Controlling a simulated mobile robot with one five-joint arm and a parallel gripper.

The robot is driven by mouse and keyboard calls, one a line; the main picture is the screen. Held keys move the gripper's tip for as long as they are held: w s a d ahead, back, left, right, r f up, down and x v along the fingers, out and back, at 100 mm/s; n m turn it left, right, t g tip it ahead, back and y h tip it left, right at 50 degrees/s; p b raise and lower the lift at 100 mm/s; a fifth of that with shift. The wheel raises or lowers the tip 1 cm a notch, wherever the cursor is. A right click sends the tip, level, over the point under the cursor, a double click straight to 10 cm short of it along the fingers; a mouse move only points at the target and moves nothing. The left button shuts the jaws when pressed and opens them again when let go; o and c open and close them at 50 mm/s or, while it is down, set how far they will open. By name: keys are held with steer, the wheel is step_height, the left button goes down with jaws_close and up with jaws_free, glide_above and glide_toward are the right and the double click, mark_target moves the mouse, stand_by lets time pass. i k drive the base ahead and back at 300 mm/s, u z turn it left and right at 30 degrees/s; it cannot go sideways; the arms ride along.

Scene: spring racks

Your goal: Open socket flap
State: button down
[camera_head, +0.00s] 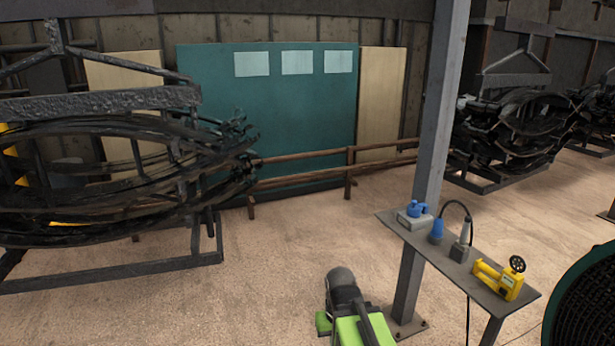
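A small grey socket box (408,221) with a blue socket part (417,208) on top stands at the far left end of a narrow dark shelf (444,264). The blue part is too small to tell whether its flap is open or shut. Part of my own arm (358,328), green and dark grey, shows at the bottom centre, below and left of the shelf and apart from it. I cannot make out my gripper's fingertips.
A blue plug (436,231) with a black cable and a yellow device (498,279) with a black handwheel stand on the shelf. A grey post (432,150) rises beside it. Wire coils on racks (110,190) fill the left. The floor between is clear.

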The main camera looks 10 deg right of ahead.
mark_target(413, 206)
steer(key=u, duration=0.05)
steer(key=i, duration=1.95)
steer(key=u, duration=0.9)
